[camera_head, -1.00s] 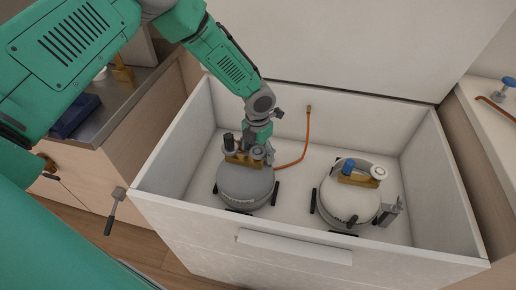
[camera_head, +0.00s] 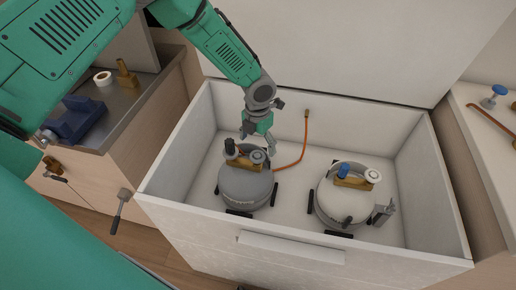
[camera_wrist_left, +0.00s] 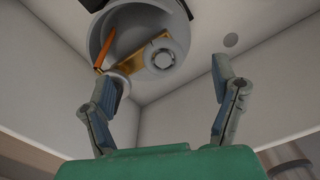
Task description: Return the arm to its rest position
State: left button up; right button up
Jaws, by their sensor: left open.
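My left arm comes in from the upper left over an open white drawer (camera_head: 300,262). My left gripper (camera_head: 257,142) is open and empty, just above and behind the grey gas canister (camera_head: 245,189) on the drawer's left side. In the left wrist view its two fingers (camera_wrist_left: 166,112) stand wide apart, with the canister's brass valve and round knob (camera_wrist_left: 164,57) beyond them. An orange hose (camera_head: 290,165) runs from near the grey canister to the drawer's back. My right gripper is not in view.
A white canister (camera_head: 338,207) with a blue knob stands in the drawer's right half. A counter with a blue vise-like tool (camera_head: 75,118) and a tape roll (camera_head: 103,78) is at left. Another counter with a blue-handled valve (camera_head: 494,97) is at right. Drawer walls surround the gripper.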

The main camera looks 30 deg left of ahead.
pick_arm(q)
jog(key=shift+r, duration=0.45)
